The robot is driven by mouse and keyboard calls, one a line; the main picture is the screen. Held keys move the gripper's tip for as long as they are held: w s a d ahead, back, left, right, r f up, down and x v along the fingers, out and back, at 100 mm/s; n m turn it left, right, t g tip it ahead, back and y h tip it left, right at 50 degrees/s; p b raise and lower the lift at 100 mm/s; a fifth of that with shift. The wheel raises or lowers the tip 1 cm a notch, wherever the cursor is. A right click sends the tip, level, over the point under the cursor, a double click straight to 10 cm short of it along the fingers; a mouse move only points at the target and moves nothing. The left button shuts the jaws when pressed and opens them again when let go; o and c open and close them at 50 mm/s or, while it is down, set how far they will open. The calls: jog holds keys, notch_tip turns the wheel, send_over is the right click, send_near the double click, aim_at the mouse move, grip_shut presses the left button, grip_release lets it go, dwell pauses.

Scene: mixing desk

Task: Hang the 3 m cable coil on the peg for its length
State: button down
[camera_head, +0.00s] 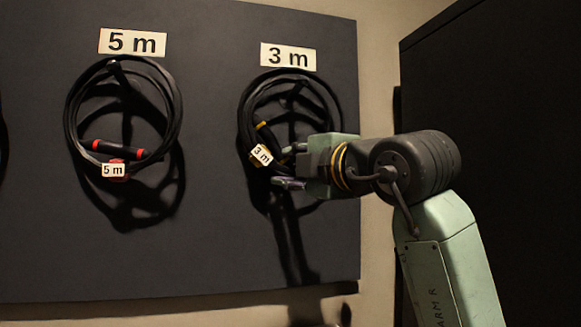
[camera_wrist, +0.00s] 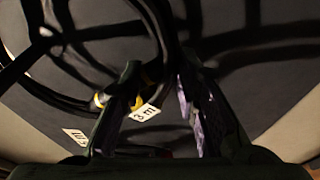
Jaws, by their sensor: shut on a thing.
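The 3 m cable coil (camera_head: 243,125) is black with yellow bands and a white "3 m" tag (camera_head: 261,154). It hangs upright in front of the dark board, just below the "3 m" sign (camera_head: 288,57). My gripper (camera_head: 286,168) reaches in from the right and is shut on the coil's lower right part. In the wrist view the coil (camera_wrist: 160,42) runs down between the fingers of my gripper (camera_wrist: 160,112), with the tag beside them. The peg under the sign is hard to make out against the dark cable and shadows, so I cannot tell whether the loop rests on it.
A 5 m coil (camera_head: 72,115) with red bands hangs on its peg (camera_head: 113,67) at left, under the "5 m" sign (camera_head: 132,42). The dark board (camera_head: 215,240) is bare between the coils. A dark panel (camera_head: 510,110) stands close at right.

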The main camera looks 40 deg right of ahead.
jog(key=c, duration=1.2)
grip_release()
jog(key=shift+o, duration=0.2)
jog(key=o, duration=1.2)
jog(key=shift+c, duration=0.2)
jog(key=s+a+b, duration=0.3)
jog(key=s+a, duration=0.2)
jog(key=s, duration=0.3)
jog(key=shift+s, duration=0.4)
jog(key=shift+d, duration=0.1)
dwell(0.4)
